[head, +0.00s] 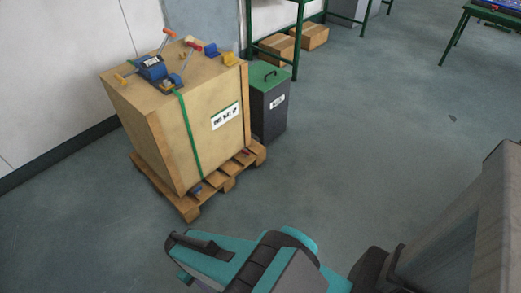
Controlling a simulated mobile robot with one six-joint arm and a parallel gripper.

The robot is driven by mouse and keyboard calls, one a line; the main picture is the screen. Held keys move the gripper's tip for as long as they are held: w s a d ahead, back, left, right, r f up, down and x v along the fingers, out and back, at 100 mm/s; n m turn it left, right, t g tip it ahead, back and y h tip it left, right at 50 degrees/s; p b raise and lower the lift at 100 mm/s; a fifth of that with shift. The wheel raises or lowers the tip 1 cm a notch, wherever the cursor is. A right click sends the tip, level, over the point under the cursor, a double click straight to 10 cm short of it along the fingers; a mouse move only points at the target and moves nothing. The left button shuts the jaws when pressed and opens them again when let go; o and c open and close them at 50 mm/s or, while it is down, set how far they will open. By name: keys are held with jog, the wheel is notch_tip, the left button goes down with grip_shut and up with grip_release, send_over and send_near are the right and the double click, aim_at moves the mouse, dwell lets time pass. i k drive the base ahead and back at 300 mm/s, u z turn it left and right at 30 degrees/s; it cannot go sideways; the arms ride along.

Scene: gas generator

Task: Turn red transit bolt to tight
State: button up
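No part that I can clearly identify as the red transit bolt shows. A wooden crate (170,115) stands on a pallet (221,186) at the left. A small dark red piece (245,152) sits low at the crate's right edge, too small to tell what it is. On the crate top are a blue device (154,70) with orange-ended handles and a red-ended lever (193,45). My teal and black arm crosses the bottom of the view, well apart from the crate. I cannot make out separate gripper fingers or whether they are open.
A grey bin (270,112) with a green lid stands right of the crate. Behind it is a green-framed rack (296,50) with cardboard boxes (278,46). A green table (460,25) is at the far right.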

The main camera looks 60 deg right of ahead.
aim_at(246, 153)
jog(key=u, duration=0.4)
jog(key=k, duration=0.15)
jog(key=z, duration=2.1)
jog(key=k, duration=0.85)
jog(key=u, duration=0.2)
jog(key=i, duration=0.8)
